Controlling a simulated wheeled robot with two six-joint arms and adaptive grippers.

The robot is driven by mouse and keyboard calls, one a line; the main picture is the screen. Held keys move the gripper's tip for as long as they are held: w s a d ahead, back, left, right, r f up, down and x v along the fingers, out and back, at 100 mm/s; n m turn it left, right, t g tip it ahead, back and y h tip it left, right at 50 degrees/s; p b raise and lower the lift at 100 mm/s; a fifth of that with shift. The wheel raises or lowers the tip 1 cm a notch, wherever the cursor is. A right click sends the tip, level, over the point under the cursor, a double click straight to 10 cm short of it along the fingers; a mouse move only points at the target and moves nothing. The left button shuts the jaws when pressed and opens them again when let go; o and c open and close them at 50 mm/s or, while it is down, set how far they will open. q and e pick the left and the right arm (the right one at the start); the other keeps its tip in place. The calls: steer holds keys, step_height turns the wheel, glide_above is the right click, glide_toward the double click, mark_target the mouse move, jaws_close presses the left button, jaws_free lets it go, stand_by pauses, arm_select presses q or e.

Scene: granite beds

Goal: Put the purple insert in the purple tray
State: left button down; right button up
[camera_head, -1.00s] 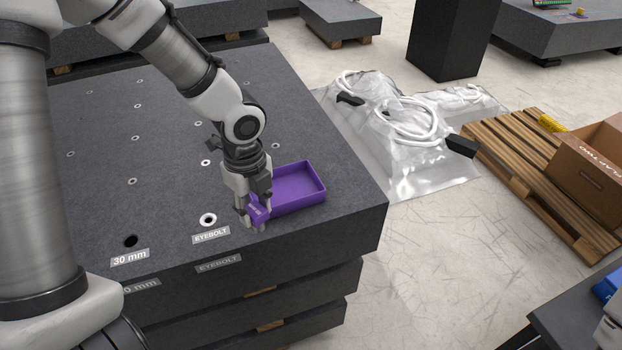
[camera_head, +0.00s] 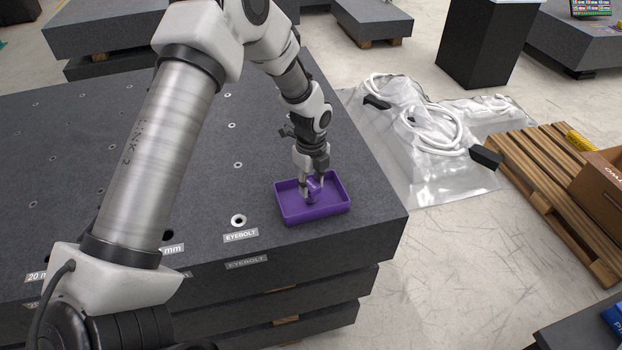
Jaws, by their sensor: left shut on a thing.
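The purple tray (camera_head: 290,208) lies on the top of the granite bed near its right front corner. My left gripper (camera_head: 313,197) points down over the tray. It is shut on the small purple insert (camera_head: 312,188), which is at the middle of the tray, within its rim in the picture. I cannot tell whether the insert touches the tray floor. The fingers hide part of the insert and part of the tray's back wall. My right gripper is not in view.
The granite bed (camera_head: 215,185) has several small holes and a labelled eyebolt hole (camera_head: 238,221) left of the tray.

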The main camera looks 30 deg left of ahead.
mark_target(311, 184)
arm_select(q)
steer(key=shift+s+f, duration=0.1)
steer(key=shift+f, duration=0.05)
steer(key=c, duration=0.7)
jaws_free()
steer(key=shift+c, duration=0.2)
step_height(311, 184, up, 12)
steer(key=b, duration=0.3)
steer(key=shift+r, duration=0.25)
